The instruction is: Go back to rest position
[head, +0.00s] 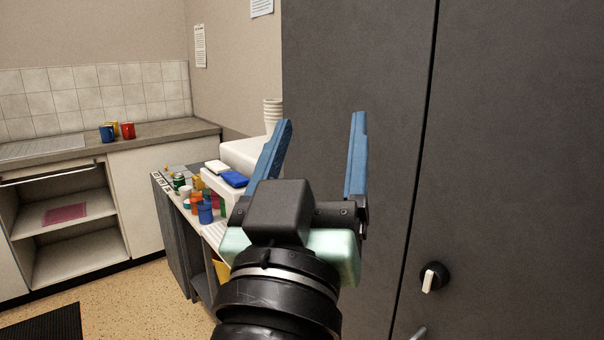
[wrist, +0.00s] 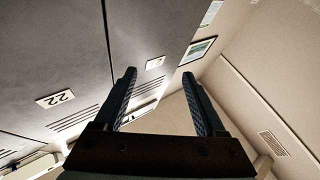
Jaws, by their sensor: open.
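My gripper (head: 319,135) is raised in the middle of the head view, its two blue fingers pointing up and spread apart with nothing between them. In the wrist view my gripper (wrist: 158,92) also shows open and empty. Behind it in the head view stands a tall dark grey cabinet (head: 520,120). How close the fingers are to the cabinet front I cannot tell.
The cabinet has a black and white knob (head: 432,277). A low unit (head: 172,235) left of my gripper carries several bottles and boxes. A counter (head: 160,136) with mugs (head: 128,131) stands at the back left. The floor (head: 110,300) at lower left is mostly clear, with a dark mat (head: 45,325).

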